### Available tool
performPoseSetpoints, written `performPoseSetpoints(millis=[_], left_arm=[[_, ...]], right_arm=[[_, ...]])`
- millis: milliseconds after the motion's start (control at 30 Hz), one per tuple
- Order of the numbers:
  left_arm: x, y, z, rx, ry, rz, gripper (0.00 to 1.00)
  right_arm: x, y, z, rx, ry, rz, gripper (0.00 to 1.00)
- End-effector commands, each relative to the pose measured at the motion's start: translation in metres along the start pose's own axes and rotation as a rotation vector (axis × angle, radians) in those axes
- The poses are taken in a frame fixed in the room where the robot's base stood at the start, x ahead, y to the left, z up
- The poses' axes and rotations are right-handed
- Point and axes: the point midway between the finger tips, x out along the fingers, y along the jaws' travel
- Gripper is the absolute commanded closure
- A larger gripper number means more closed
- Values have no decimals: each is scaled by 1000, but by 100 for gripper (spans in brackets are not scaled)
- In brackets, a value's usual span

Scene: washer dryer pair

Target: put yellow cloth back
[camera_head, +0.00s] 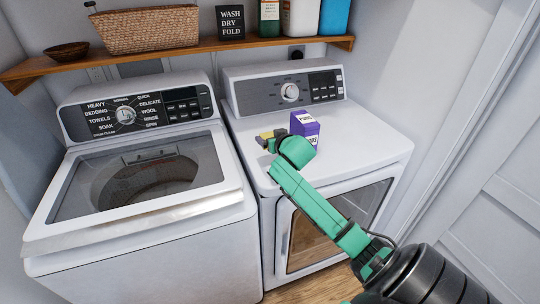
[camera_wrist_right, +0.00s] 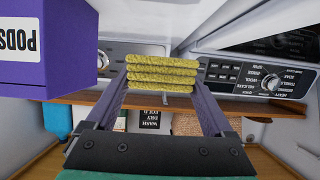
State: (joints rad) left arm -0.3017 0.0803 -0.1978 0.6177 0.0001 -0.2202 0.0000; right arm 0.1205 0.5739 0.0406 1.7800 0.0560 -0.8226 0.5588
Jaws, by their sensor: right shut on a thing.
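The folded yellow cloth (camera_head: 267,135) is at the left side of the dryer top in the head view. In the right wrist view the cloth (camera_wrist_right: 162,72) shows as a stack of several yellow layers between my two fingers. My right gripper (camera_head: 269,141) is shut on it; the gripper (camera_wrist_right: 162,84) also shows in the wrist view. Whether the cloth touches the dryer top I cannot tell, as the arm partly hides it. My left gripper is not in view.
A purple PODS box (camera_head: 305,127) stands just right of my gripper on the dryer (camera_head: 365,140). The washer (camera_head: 205,235) is on the left, lid down. A wooden shelf (camera_head: 190,48) above holds a wicker basket (camera_head: 147,30), bowl (camera_head: 66,50), sign (camera_head: 230,21) and bottles. The dryer top's right part is clear.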

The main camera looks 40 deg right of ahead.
Motion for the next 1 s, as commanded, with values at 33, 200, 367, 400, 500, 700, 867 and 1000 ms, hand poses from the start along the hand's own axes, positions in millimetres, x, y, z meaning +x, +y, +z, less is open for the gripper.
performPoseSetpoints(millis=[33, 200, 367, 400, 500, 700, 867, 1000], left_arm=[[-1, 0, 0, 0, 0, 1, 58], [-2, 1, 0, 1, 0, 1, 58], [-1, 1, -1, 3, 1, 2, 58], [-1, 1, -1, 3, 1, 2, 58], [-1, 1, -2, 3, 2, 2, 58], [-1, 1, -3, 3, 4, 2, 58], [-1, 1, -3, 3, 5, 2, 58], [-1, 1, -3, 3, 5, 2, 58]], right_arm=[[5, 0, 14, 2, -5, 1, 78], [16, 0, 39, 2, -2, 0, 78], [28, 0, 68, 2, -1, 0, 78], [29, 0, 70, 1, 2, 0, 78], [30, 0, 71, 0, 3, -1, 78], [30, 0, 71, 0, 2, -1, 0], [30, 0, 71, 0, 2, -1, 0], [24, 0, 71, 0, 1, -1, 0]])
